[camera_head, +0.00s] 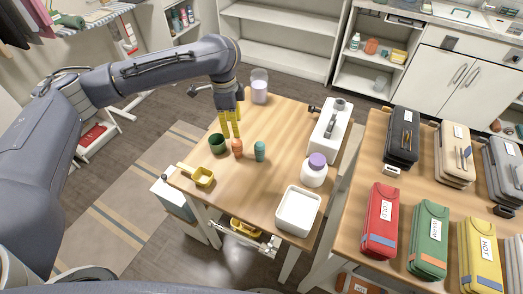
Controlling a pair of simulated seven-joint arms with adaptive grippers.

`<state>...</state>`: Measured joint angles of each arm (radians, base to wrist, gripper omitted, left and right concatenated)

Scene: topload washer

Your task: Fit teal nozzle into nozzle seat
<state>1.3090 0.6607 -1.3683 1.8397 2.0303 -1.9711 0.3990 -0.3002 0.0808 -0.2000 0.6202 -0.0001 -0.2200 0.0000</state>
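The teal nozzle (259,151) stands upright on the wooden table, right of an orange nozzle (237,148). My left gripper (232,133) points down above the table, up and left of the teal nozzle and behind the orange one. Its two yellow fingers look slightly apart with nothing between them, and it does not touch the teal nozzle. A white device (327,133) with a dark knob stands at the table's right edge. I cannot make out the nozzle seat for certain; it may be on this device. My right gripper is not clearly visible.
A green cup (217,143) and a yellow scoop (203,177) are at the left. A clear jar (259,85) stands behind. A purple-capped jar (314,172) and white bin (298,210) are at the right. The table's middle is clear. Labelled cases cover the right-hand table (347,210).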

